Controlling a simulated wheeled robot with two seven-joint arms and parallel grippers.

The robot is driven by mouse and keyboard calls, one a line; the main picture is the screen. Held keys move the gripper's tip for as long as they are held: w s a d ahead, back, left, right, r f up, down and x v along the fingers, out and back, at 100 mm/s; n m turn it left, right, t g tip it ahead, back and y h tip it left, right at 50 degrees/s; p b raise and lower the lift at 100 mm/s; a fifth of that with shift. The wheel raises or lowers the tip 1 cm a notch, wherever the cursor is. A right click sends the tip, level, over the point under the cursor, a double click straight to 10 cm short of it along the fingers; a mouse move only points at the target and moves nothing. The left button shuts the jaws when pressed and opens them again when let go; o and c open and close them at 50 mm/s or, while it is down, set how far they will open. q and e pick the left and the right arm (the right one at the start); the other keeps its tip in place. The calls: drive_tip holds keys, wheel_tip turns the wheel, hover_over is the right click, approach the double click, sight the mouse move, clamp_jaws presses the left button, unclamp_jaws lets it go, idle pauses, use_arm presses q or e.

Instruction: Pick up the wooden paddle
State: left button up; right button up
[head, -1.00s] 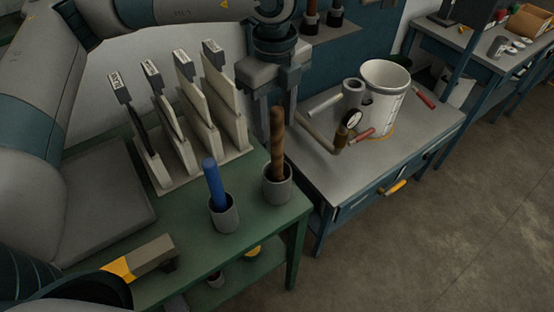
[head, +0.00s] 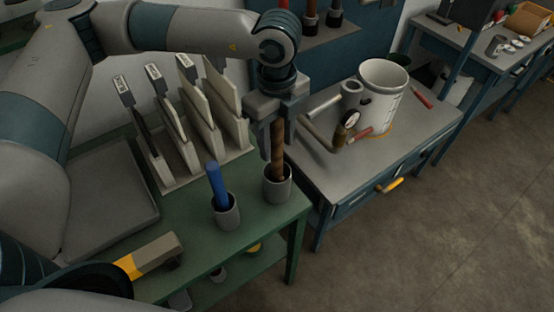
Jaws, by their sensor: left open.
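The wooden paddle (head: 278,165) shows as a brown stick standing nearly upright in a grey cup (head: 277,190) on the green table; its lower end is hidden in the cup. My left gripper (head: 277,148) points down over it with its jaws open. The fingers are on either side of the upper part of the stick, and the top is hidden by the gripper. I cannot tell whether a finger touches it.
A blue stick (head: 216,184) stands in another grey cup (head: 227,214) close by on the left. A rack of pale upright boards (head: 207,122) stands behind. A grey bench (head: 335,172) on the right holds a white bucket (head: 383,97) and a gauge with pipes (head: 349,120).

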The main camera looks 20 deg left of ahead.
drive_tip(key=shift+w, duration=0.2)
use_arm(q)
drive_tip(key=shift+c, duration=0.3)
clamp_jaws()
use_arm(e)
drive_tip(key=shift+s, duration=0.1)
use_arm(q)
drive_tip(key=shift+r, duration=0.1)
